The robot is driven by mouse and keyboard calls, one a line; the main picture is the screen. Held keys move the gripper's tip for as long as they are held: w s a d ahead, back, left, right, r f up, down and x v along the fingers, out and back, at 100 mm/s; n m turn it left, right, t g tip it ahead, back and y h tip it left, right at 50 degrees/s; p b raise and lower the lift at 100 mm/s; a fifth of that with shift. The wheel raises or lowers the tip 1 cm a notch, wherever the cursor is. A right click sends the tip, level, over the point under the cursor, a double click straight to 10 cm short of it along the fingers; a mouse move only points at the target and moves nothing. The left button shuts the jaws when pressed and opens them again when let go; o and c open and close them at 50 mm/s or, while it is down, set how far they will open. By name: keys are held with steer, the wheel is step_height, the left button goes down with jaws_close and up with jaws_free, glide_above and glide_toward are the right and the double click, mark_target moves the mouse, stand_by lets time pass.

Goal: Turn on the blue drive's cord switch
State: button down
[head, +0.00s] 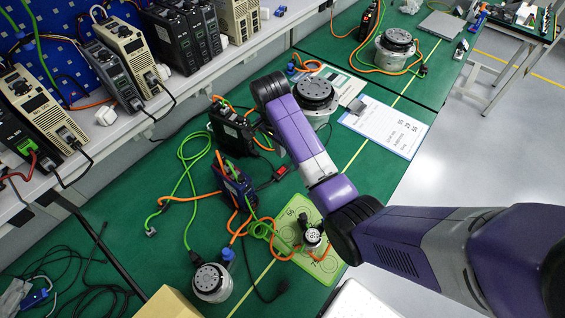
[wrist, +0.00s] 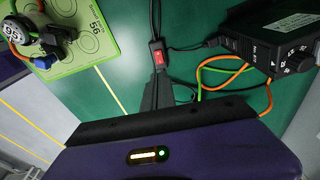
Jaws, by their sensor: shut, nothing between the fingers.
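The blue drive (head: 235,184) stands on the green bench in the head view, with green and orange cables attached. A cord switch with a red rocker (wrist: 158,57) lies in a black cord in the wrist view. It shows small in the head view (head: 280,172), right of the blue drive. Which drive its cord feeds I cannot tell. My gripper (wrist: 157,80) is shut and empty, its dark fingertips close beside the switch in the picture; contact is unclear. In the head view my arm hides the gripper. The rocker's on or off position is too small to read.
A black drive (head: 231,128) stands behind the blue one; a drive (wrist: 280,45) with a dial shows at the right in the wrist view. A small motor (head: 313,236) sits on a light-green mat (head: 322,268). Loose cables surround the drives.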

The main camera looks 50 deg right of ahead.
mark_target(283, 168)
steer(key=f, duration=0.5)
steer(key=d+f+p, duration=0.1)
steer(key=f, duration=0.2)
steer(key=shift+f, duration=0.35)
